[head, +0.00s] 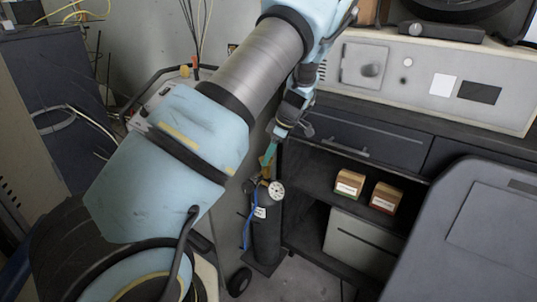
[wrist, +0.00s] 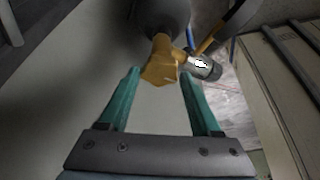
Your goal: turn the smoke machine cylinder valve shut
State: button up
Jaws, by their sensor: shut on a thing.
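The smoke machine cylinder (head: 265,228) is black and stands upright beside the shelf unit in the head view, with a round white gauge (head: 276,189) near its top. In the wrist view its dark body (wrist: 165,14) is at the top edge. Its valve is a yellow-brown knob (wrist: 160,62), seen between the teal fingers. In the head view my gripper (head: 270,152) reaches down to the cylinder top. The contact itself is small and partly hidden there.
A dark shelf unit with a drawer (head: 360,137) stands right of the cylinder. It holds two small boxes (head: 349,183) and a grey case (head: 360,243). A blue hose (head: 247,228) hangs along the cylinder. A large grey panel (head: 480,235) fills the lower right.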

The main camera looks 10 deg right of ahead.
jog(key=c, duration=0.3)
